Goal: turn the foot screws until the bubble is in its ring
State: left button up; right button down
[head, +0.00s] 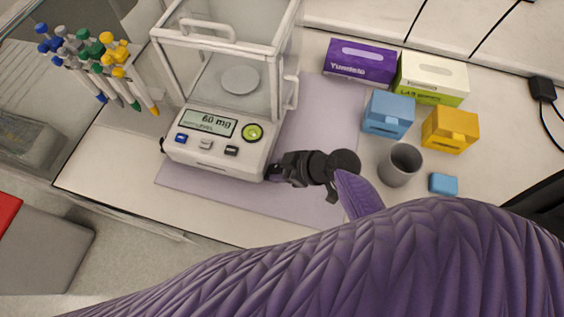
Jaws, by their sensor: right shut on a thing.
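The balance (205,158) stands on a lilac mat with its glass draft shield behind the control panel. Its display (208,123) reads 60 mg. The round green bubble level (252,132) is at the right of the panel; a light spot shows in it, but it is too small to tell how the bubble sits against its ring. My right gripper (273,172) is at the front right corner of the balance, shut on the foot screw there, which its fingers hide. A dark bit of the front left foot (163,146) shows at the other corner. My left gripper is out of view.
A pipette rack (128,82) stands left of the balance. At the right are a purple box (359,63), a white-green box (432,79), blue (388,115) and yellow (450,131) boxes, a grey cup (399,166) and a small blue block (443,184). My purple-sleeved arm covers the foreground.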

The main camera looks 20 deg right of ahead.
jog(key=m+h+p, duration=0.1)
jog(key=m+t+p, duration=0.1)
jog(key=m, duration=0.1)
jog(key=shift+s+a+r+h, duration=0.1)
jog(key=shift+s+a+h, duration=0.1)
jog(key=shift+h, duration=0.2)
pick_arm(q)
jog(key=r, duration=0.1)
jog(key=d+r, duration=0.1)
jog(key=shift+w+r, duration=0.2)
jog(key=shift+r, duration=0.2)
pick_arm(e)
jog(key=shift+m+t, duration=0.3)
jog(key=shift+t, duration=0.1)
pick_arm(q)
jog(key=shift+p, duration=0.3)
pick_arm(e)
jog(key=shift+h, duration=0.3)
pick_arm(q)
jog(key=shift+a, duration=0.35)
pick_arm(e)
jog(key=c, duration=0.7)
grip_release()
jog(key=o, duration=0.4)
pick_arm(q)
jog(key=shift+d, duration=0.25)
